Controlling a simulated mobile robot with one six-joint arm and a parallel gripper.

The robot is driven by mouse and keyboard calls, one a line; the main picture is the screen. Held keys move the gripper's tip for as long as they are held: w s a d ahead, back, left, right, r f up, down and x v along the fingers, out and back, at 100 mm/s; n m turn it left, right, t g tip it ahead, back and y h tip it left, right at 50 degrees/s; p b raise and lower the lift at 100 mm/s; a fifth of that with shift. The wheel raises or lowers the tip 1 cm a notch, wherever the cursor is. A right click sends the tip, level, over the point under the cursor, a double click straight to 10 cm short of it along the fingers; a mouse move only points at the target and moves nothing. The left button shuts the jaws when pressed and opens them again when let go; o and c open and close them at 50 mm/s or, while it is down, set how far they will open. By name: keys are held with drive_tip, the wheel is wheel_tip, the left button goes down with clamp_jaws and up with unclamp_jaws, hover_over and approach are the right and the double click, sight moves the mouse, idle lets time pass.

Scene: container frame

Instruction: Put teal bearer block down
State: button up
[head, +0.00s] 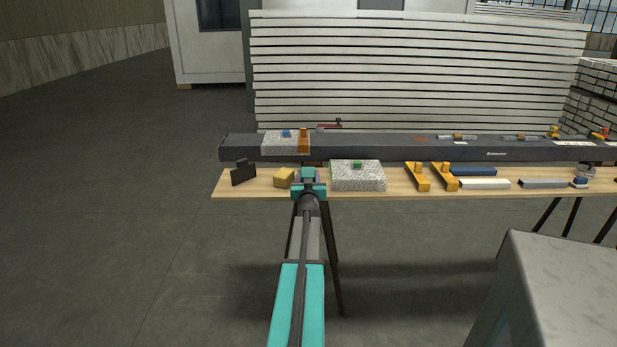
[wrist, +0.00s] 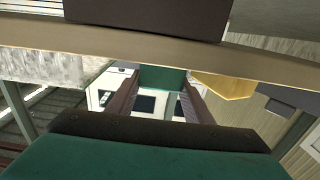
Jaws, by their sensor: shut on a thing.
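My gripper (head: 308,181) is over the front part of the wooden bench, between a yellow block and a speckled slab. It is shut on the teal bearer block (head: 308,172). In the wrist view the teal block (wrist: 163,78) shows between the tips of my two dark fingers (wrist: 161,92). Its far side is hidden, and I cannot tell whether its underside touches the bench.
The yellow block (head: 284,177) is close on the left, with a dark bracket (head: 243,173) beyond it. The speckled slab (head: 358,177) with a green block on top is close on the right. A long dark beam (head: 390,148) runs behind. Orange brackets (head: 417,178) stand further right.

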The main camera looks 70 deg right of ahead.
drive_tip(key=shift+f, duration=0.2)
drive_tip(key=o, duration=1)
drive_tip(key=shift+r, duration=0.15)
drive_tip(key=shift+r, duration=0.15)
drive_tip(key=shift+v, duration=6)
